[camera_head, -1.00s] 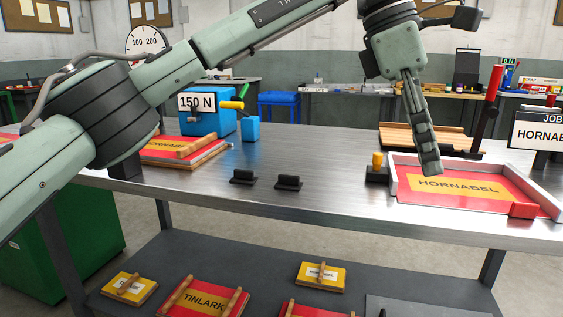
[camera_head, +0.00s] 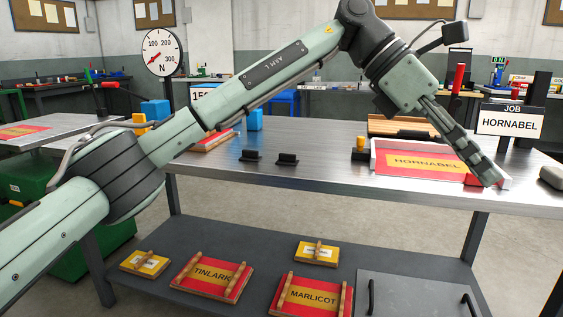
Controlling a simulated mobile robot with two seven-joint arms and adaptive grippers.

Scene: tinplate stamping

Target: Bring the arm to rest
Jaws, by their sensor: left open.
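My left arm crosses the view from the lower left to the upper right. My right gripper does not show.
The steel table (camera_head: 330,185) holds two black holders (camera_head: 287,159), a blue block (camera_head: 255,120), a yellow-topped peg (camera_head: 360,143) and a JOB HORNABEL sign (camera_head: 511,121). A TINLARK plate (camera_head: 212,275) and a MARLICOT plate (camera_head: 312,296) lie on the lower shelf. The table's front middle is clear.

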